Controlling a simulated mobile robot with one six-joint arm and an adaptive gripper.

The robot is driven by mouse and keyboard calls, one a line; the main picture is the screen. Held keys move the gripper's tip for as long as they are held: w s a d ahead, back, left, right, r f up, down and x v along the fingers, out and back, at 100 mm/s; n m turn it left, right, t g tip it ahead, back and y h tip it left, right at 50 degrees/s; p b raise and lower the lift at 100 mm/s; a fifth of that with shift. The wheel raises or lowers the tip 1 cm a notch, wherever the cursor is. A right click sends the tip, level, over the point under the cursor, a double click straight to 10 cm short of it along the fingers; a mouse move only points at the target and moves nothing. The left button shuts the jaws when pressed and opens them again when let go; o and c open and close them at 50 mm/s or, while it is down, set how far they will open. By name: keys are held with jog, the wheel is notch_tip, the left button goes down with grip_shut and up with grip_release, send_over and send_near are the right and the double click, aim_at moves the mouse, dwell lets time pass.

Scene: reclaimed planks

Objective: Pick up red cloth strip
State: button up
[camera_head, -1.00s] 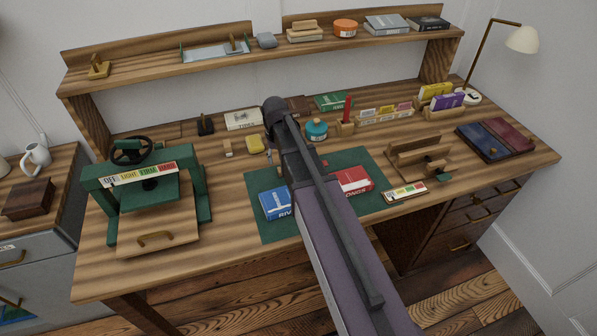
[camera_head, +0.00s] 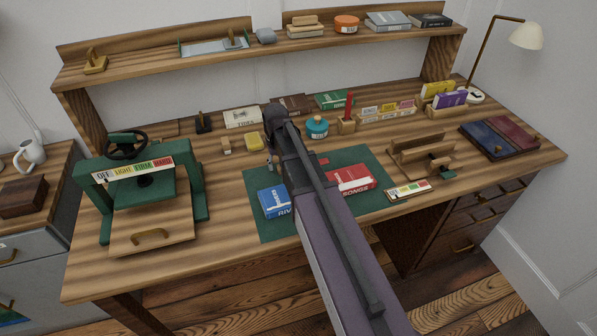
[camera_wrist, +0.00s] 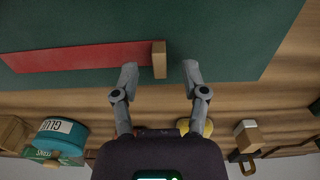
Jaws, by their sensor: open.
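The red cloth strip (camera_wrist: 80,57) lies flat on the green mat in the wrist view, running left from a small wooden piece (camera_wrist: 159,60) at its right end. My gripper (camera_wrist: 160,72) is open and empty. Its two grey fingertips are on either side of the wooden piece in the picture, with gaps on both sides; whether they are down at its height I cannot tell. In the head view only a small red bit of the strip (camera_head: 323,161) shows beside my arm, which hides the rest.
The green mat (camera_head: 283,229) also bears a blue book (camera_head: 273,203) and a red book (camera_head: 350,179). A green press (camera_head: 100,190) is at left.

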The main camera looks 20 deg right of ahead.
jog(key=shift+f+b, duration=0.35)
jog(key=shift+f, duration=0.25)
grip_shut()
